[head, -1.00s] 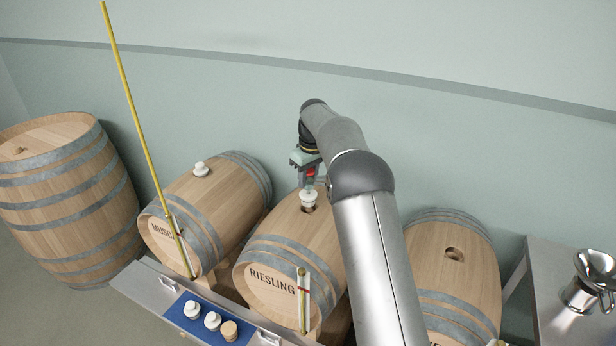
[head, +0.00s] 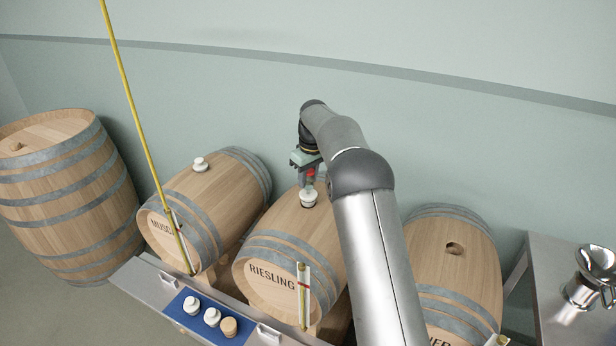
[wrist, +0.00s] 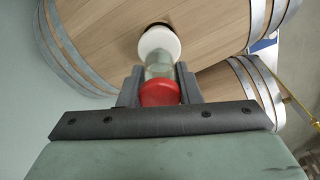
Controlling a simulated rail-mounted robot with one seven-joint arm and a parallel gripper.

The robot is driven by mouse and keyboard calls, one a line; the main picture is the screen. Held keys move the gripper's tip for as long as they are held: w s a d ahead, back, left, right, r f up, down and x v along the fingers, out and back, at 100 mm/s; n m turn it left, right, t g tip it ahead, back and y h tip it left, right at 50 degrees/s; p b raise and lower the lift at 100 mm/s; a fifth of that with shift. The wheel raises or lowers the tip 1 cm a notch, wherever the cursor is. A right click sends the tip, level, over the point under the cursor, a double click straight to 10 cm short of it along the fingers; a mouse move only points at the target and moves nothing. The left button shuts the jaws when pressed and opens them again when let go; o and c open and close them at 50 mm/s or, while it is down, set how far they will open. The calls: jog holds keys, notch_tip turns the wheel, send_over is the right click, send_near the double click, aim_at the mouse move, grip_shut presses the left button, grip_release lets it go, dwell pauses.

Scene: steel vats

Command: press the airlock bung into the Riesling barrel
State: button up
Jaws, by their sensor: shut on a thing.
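The Riesling barrel (head: 272,272) lies on its side in the middle of the head view, its name on the front end. My gripper (head: 309,180) is over the top of this barrel, shut on the airlock bung (head: 309,197). The bung has a white base, a clear body and a red cap. In the wrist view my gripper (wrist: 160,88) holds the clear and red part between its fingers, and the white base of the bung (wrist: 159,42) is at the dark bung hole (wrist: 158,26). How deep the bung sits in the hole cannot be told.
A Muscat-side barrel (head: 205,205) with a white bung (head: 200,164) lies left. Another barrel (head: 453,265) with an open hole lies right. A blue mat (head: 182,301) bears two white bungs and a wooden one. A steel table (head: 550,285) stands right.

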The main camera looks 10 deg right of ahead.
jog(key=shift+s+f+b, duration=0.1)
jog(key=shift+f+b, duration=0.5)
jog(key=shift+f, duration=0.65)
jog(key=o, duration=1.2)
jog(key=r, duration=0.5)
jog(key=s+r, duration=0.1)
jog(key=r, duration=0.5)
jog(key=d+r, duration=0.1)
jog(key=r, duration=0.5)
jog(key=shift+s+r, duration=0.2)
jog(key=shift+s, duration=0.15)
jog(key=s+m, duration=0.4)
jog(key=s, duration=1.8)
jog(key=s+f, duration=0.4)
jog(key=s, duration=0.4)
jog(key=s+f+m, duration=0.1)
jog(key=s+f, duration=0.3)
jog(key=s, duration=0.4)
jog(key=s+a+f+m, duration=0.1)
jog(key=s+f, duration=0.3)
jog(key=s, duration=0.3)
jog(key=shift+s+h, duration=0.4)
